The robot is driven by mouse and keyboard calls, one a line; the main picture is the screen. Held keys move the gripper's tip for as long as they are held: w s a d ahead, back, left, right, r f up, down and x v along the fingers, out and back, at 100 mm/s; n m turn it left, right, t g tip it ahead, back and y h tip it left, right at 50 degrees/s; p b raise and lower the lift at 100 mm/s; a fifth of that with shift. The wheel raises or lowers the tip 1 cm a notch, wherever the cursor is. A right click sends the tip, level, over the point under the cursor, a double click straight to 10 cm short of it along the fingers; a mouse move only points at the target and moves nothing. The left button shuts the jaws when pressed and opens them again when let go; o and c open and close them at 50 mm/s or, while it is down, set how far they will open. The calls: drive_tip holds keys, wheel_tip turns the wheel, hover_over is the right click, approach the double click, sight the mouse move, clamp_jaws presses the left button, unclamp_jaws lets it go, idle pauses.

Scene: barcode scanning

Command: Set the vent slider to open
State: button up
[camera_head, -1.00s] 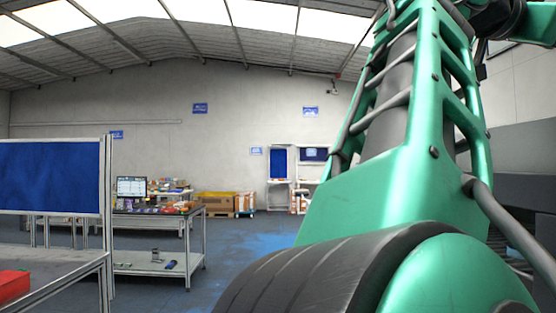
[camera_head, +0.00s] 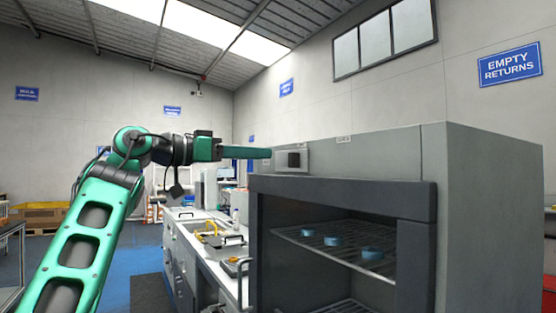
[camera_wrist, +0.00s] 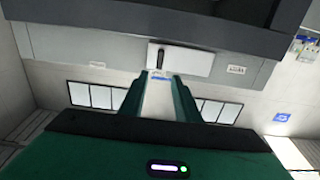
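The vent slider is a dark knob (camera_head: 293,159) on a pale plate (camera_head: 304,157), on the upper front of the large grey oven-like cabinet. The knob also shows in the wrist view (camera_wrist: 160,57), near the left end of its plate (camera_wrist: 190,62). My gripper (camera_head: 269,153) is stretched out just left of the plate in the head view. In the wrist view my gripper (camera_wrist: 159,78) has its two green fingers apart with nothing between them. The knob lies beyond the fingertips; I cannot tell whether they touch it. No open or closed marking is readable.
The cabinet (camera_head: 480,200) has an open front with wire racks (camera_head: 345,255) holding blue rings (camera_head: 372,254). Its dark top edge (camera_head: 345,193) juts out below the slider. A counter (camera_head: 205,245) with trays and a bottle stands left of it. Blue floor (camera_head: 125,262) lies clear further left.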

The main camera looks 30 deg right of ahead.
sight(289, 154)
drive_tip(key=d, duration=0.9)
clamp_jaws()
